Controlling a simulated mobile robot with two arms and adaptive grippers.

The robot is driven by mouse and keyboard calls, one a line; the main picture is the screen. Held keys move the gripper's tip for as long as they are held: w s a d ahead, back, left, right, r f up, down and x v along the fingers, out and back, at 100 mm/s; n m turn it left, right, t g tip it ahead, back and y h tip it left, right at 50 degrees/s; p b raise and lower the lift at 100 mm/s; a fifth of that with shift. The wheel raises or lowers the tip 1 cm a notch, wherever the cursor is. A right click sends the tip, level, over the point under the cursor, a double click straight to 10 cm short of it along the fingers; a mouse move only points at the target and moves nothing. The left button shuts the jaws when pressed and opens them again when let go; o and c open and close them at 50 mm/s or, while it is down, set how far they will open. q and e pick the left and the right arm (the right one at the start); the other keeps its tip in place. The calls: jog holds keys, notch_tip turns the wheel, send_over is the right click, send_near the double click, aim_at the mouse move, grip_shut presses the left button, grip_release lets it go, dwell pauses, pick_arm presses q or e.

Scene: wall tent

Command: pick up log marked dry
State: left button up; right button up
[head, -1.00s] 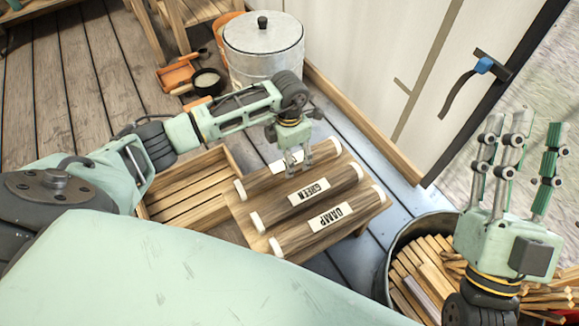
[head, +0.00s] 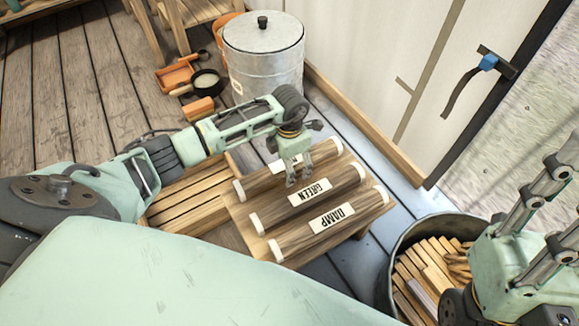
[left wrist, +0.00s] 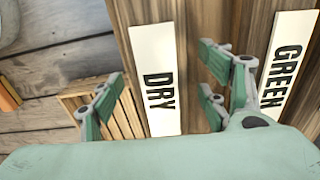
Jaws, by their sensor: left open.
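Three logs with pale ends lie side by side on a low wooden stand (head: 237,210). The farthest log (head: 258,184) has its label mostly hidden by my left gripper in the head view; in the left wrist view its label reads DRY (left wrist: 156,82). The middle log carries a GREEN label (head: 309,192), and the nearest a DAMP label (head: 332,218). My left gripper (head: 299,178) points down over the dry log, open, its fingers on either side of the DRY label. I cannot tell whether they touch the log. My right gripper (head: 545,215) is at the right edge, partly cut off.
A slatted wooden crate (head: 185,200) sits left of the stand. A metal bin (head: 263,60) stands behind, with a pan (head: 206,80) and orange dustpan (head: 177,76) beside it. A bucket of split wood (head: 420,270) stands at the right, near the tent wall (head: 390,60).

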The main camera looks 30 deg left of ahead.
pick_arm(q)
jog(key=shift+w+r, duration=0.1)
grip_shut()
dwell(0.5)
